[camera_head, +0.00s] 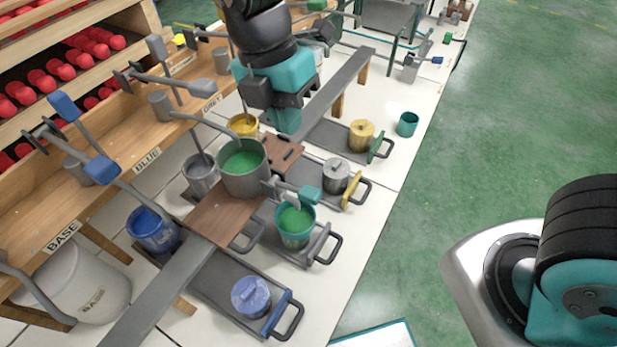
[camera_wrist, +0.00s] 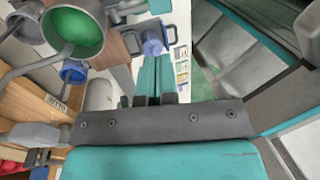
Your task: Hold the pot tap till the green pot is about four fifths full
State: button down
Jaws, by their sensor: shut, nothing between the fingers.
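A teal pot (camera_head: 295,238) with green paint inside stands on a dark tray at the lower middle in the head view. Its green surface shows a little below the rim; the exact level is hard to tell. A grey tap with a teal handle (camera_head: 310,195) reaches over the pot from a large grey vessel (camera_head: 245,180), which also holds green paint. My gripper (camera_head: 287,128) is shut and empty, above and behind the vessel, apart from the tap handle. In the wrist view my shut fingers (camera_wrist: 154,72) point away, and the grey vessel (camera_wrist: 45,32) shows at upper left.
Lidded blue (camera_head: 251,297), grey (camera_head: 336,176) and yellow (camera_head: 361,136) pots stand on handled trays nearby. A wooden rack with levers, labelled BASE, BLUE and GREY, lines the left. A loose teal cup (camera_head: 407,124) stands at the right.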

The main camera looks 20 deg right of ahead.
aim_at(308, 192)
jog(key=p+x, duration=0.3)
jog(key=x, duration=1.1)
